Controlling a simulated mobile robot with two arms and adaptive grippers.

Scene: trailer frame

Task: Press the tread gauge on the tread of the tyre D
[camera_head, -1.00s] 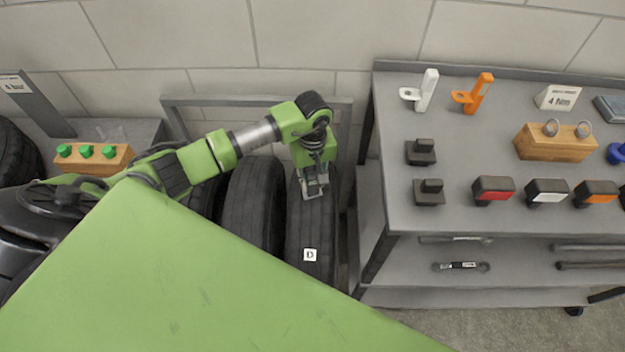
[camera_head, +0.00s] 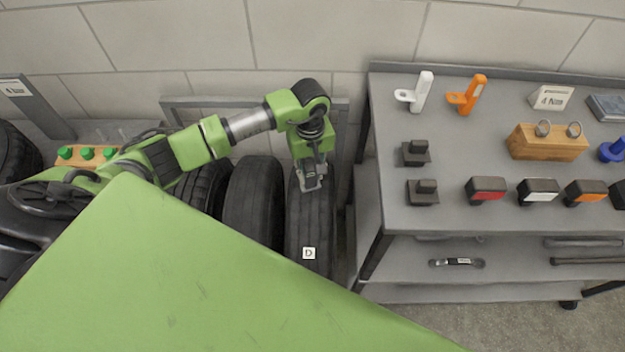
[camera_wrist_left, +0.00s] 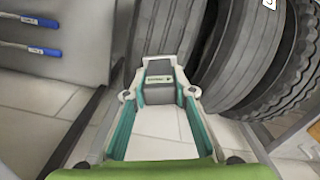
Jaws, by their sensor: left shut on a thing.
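Tyre D (camera_head: 309,222) stands upright at the right end of the tyre row in the head view, with a white "D" label (camera_head: 309,253) on its tread. My left gripper (camera_head: 311,184) is over the rear part of this tyre, pointing down. In the left wrist view my left gripper (camera_wrist_left: 160,88) is shut on a small dark grey block with a pale label, the tread gauge (camera_wrist_left: 159,80). Tyre tread (camera_wrist_left: 166,28) shows just beyond the gauge. I cannot tell whether the gauge touches it. My right gripper is not in view.
Other tyres (camera_head: 252,205) stand close to the left of tyre D. A grey trolley (camera_head: 455,150) with several tools and blocks stands close to its right. A metal rack bar (camera_head: 235,102) runs behind the tyres, near the wall.

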